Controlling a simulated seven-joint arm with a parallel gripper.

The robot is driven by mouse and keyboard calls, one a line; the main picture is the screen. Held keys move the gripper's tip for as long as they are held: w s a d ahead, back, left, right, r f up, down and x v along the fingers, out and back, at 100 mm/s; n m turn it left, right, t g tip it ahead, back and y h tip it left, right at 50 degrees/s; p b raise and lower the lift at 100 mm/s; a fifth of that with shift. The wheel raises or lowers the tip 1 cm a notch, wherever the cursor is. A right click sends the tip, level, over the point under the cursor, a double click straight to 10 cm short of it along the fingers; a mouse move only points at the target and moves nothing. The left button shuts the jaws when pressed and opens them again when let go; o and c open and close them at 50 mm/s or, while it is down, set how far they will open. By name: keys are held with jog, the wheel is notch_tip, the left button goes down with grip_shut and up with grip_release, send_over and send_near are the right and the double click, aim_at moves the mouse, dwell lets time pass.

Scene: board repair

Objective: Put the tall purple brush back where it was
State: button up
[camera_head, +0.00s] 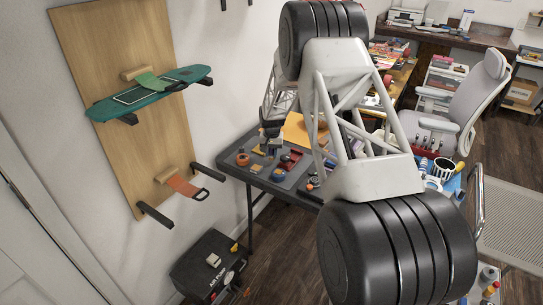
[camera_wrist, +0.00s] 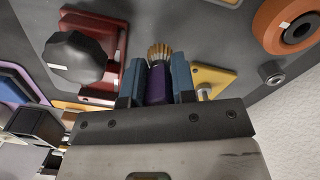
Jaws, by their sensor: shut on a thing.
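My gripper (camera_wrist: 157,92) is shut on the purple brush (camera_wrist: 157,84) in the wrist view. The brush's purple body sits between my two blue finger pads, and its tan bristles (camera_wrist: 159,52) point away from the gripper. The lower part of the brush is hidden by the gripper body. In the head view my gripper (camera_head: 270,131) is small, over the grey work table (camera_head: 262,178), and partly blocked by my own arm. I cannot make out the brush there.
A red block with a dark knob (camera_wrist: 75,57), a yellow triangular piece (camera_wrist: 213,80) and an orange ring (camera_wrist: 290,25) lie near the gripper. A wall board (camera_head: 120,60) holds a green skateboard deck (camera_head: 150,92). A grey chair (camera_head: 480,90) stands at the right.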

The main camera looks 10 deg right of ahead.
jog(key=shift+f, duration=0.75)
jog(key=shift+f, duration=0.15)
jog(key=o, duration=0.9)
jog(key=shift+o, duration=0.2)
notch_tip(320, 180, up, 12)
jog(key=shift+r, duration=0.15)
